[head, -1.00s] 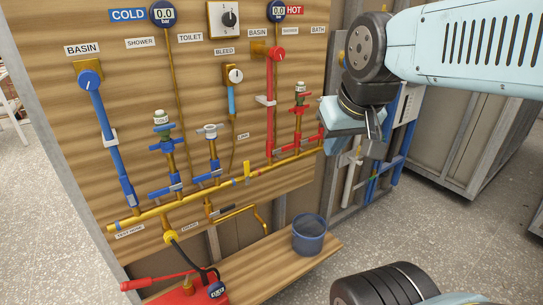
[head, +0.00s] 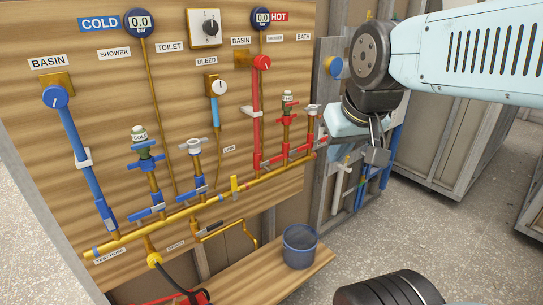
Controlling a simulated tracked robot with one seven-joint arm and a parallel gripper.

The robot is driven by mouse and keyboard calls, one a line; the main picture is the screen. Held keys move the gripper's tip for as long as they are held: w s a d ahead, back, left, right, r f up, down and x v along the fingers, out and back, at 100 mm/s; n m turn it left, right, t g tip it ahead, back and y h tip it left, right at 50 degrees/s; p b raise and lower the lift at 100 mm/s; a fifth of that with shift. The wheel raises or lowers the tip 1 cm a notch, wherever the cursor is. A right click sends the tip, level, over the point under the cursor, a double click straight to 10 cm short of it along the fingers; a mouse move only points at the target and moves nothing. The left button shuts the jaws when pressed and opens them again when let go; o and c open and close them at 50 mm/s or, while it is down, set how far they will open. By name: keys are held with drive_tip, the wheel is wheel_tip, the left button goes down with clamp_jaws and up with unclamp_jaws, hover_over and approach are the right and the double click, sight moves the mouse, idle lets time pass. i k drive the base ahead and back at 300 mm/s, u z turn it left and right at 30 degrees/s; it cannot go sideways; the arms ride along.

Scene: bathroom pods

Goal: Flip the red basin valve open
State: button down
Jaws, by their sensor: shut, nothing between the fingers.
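The hot basin line is a red vertical pipe (head: 257,112) on the wooden board, with a red round knob (head: 262,63) at its top beside a BASIN label (head: 241,41). A red lever valve (head: 264,163) sits at its foot, by the yellow manifold pipe. I cannot tell the exact lever angle at this size. My gripper (head: 377,150) is shut and empty, to the right of the red pipes and apart from them. It points downward.
More red valves (head: 288,124) stand between the basin line and my gripper. Blue cold lines (head: 75,140) are at the left. A bucket (head: 300,246) stands on the wooden shelf (head: 262,280) below. A grey-framed panel is behind my gripper.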

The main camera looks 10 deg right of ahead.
sight(273, 161)
drive_tip(key=i, duration=0.7)
drive_tip(key=u, duration=0.75)
drive_tip(key=k, duration=0.8)
drive_tip(key=z, duration=0.55)
drive_tip(key=i, duration=0.5)
